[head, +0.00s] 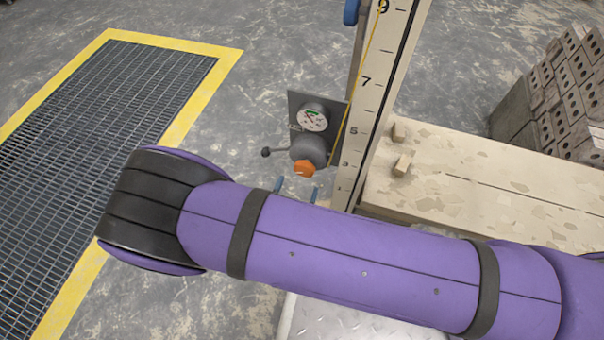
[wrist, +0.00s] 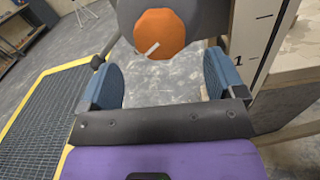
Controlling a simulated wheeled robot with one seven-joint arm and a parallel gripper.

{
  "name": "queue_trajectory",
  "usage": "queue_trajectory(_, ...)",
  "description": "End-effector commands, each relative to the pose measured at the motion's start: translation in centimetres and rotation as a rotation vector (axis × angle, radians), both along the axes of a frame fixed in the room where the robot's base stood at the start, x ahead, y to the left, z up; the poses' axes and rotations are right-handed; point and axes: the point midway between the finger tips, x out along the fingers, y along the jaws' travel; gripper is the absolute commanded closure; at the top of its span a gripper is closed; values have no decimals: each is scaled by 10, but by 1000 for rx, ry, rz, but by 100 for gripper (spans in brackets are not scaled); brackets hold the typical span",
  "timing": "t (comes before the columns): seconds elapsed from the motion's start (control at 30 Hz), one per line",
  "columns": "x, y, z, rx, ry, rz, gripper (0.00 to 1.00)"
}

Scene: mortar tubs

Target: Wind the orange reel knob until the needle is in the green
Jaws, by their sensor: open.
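The orange reel knob (head: 304,168) sits on the front of a grey reel (head: 308,148) on the upright post. In the wrist view the knob (wrist: 159,33) is large and has a pale mark on its lower face. Above the reel is a round gauge (head: 313,117) with a green part on its dial; its needle is too small to read surely. My gripper (wrist: 162,82) is open, with blue fingers either side and below the knob, empty and apart from it. In the head view only the blue fingertips (head: 297,190) show past my purple arm.
A dark side lever (head: 266,152) sticks out left of the reel. A numbered measuring post (head: 372,100) stands right of it, with a yellow line. A plank platform (head: 490,190) with small blocks and a brick stack (head: 575,90) lie right. A yellow-edged floor grate (head: 100,120) is left.

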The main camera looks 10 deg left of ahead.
Motion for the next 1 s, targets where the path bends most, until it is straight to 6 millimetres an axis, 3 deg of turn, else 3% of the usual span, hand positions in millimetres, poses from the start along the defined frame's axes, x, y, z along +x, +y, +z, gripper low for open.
queue_trajectory(0.13,-25,2,0,0,1,1,11)
queue_trajectory(0.33,-42,3,0,0,-1,0,11)
queue_trajectory(1.0,-44,3,0,0,-1,0,11)
